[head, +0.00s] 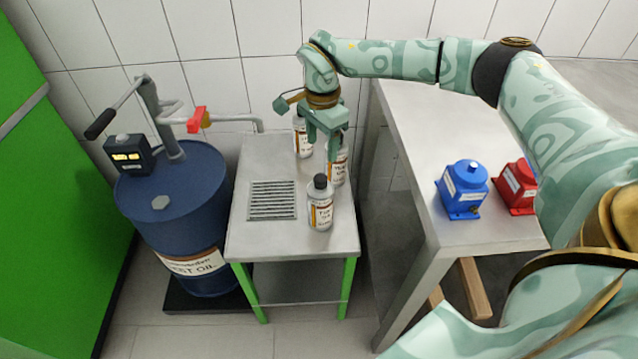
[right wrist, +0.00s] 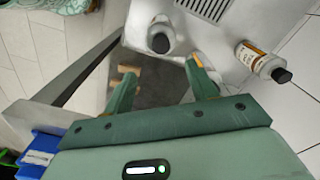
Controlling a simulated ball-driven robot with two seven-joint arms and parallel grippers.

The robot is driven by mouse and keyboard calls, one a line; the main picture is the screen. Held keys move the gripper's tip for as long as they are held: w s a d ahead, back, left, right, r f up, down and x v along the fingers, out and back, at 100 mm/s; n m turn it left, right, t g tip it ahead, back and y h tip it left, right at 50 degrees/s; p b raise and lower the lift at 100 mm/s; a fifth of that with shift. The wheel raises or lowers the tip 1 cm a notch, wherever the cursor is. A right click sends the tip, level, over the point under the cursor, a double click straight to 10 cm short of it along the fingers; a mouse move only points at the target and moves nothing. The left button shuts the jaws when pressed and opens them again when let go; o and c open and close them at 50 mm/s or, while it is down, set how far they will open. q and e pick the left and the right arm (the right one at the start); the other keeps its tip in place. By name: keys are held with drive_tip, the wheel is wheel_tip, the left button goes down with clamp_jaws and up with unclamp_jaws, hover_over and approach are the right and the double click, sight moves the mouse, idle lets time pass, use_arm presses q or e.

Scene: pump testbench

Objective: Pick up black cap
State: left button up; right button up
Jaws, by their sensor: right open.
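Several-part bottles stand on the small steel table: the front bottle (head: 320,212) is upright with a black cap (head: 320,181) in full view. A second bottle (head: 339,170) stands behind it, its top partly covered by my right gripper (head: 322,140). A third bottle (head: 302,143) is at the back, also partly covered. My right gripper is open and holds nothing. In the right wrist view, its two fingers (right wrist: 162,82) point towards a bottle with a black cap (right wrist: 160,43), apart from it. Another bottle with a black cap (right wrist: 281,75) is at right. My left gripper is not in view.
A blue drum (head: 175,215) with a hand pump stands left of the small table (head: 250,235), which has a grating (head: 272,200). A larger steel table (head: 415,140) at right carries a blue box (head: 463,190) and a red box (head: 516,187). A gap separates the tables.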

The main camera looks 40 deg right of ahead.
drive_tip(key=b, duration=0.1)
hover_over(321, 177)
wheel_tip(321, 177, down, 6)
drive_tip(key=shift+s+r, duration=0.1)
drive_tip(key=shift+r, duration=0.1)
wheel_tip(321, 177, down, 5)
drive_tip(key=b, duration=0.3)
drive_tip(key=shift+f, duration=0.2)
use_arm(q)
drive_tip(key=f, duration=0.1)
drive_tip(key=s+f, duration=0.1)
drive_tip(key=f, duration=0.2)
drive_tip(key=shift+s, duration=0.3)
use_arm(e)
drive_tip(key=shift+r, duration=0.15)
drive_tip(key=shift+c, duration=1.2)
drive_tip(key=c, duration=0.9)
